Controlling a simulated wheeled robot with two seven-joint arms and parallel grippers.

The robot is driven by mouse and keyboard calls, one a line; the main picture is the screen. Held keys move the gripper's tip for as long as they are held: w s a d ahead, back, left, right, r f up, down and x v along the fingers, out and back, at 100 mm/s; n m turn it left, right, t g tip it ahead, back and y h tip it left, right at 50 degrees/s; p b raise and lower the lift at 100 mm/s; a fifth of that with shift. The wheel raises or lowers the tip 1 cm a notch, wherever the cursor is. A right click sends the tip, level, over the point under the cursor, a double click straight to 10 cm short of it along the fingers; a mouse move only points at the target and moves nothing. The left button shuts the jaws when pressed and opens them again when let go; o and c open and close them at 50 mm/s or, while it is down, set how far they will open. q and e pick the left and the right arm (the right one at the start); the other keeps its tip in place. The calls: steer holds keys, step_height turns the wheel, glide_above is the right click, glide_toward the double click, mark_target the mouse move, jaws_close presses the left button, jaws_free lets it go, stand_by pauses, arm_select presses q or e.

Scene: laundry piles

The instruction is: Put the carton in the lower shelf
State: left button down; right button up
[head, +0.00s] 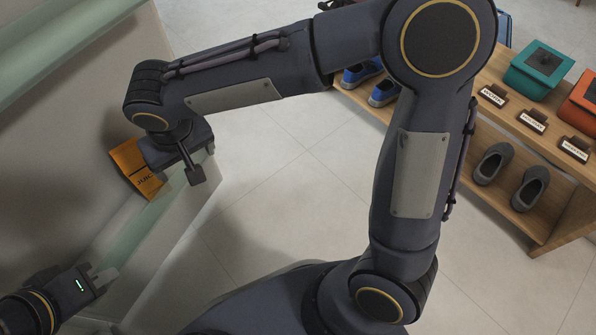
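An orange carton (137,170) with dark lettering is at the left, tilted, beside a pale shelf unit with greenish shelf boards (120,217). My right arm reaches across the picture from the bottom middle, and its gripper (192,168) is right against the carton's right side in this view. The gripper covers part of the carton, and I cannot see whether its fingers close on it. My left gripper (97,273) is at the lower left, below the carton and apart from it.
A wooden shoe rack (541,215) stands at the right, with grey shoes (510,178), blue shoes (384,92), a teal box (541,70), an orange box (583,98) and small label stands (533,121). The tiled floor (285,190) between is clear.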

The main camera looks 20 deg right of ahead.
steer(key=s+d+r+m, duration=0.1)
steer(key=s+d, duration=0.2)
steer(key=d, duration=0.5)
steer(key=s+d+r+m, duration=0.1)
steer(key=s+d+r, duration=0.15)
steer(key=d, duration=0.65)
steer(key=s+d+f+m+t+y, duration=0.2)
steer(key=s+d, duration=0.4)
steer(key=s, duration=0.5)
steer(key=shift+d+f+t+y, duration=0.3)
steer(key=shift+f+t+y, duration=0.1)
steer(key=shift+f+y, duration=0.1)
steer(key=shift+s, duration=0.15)
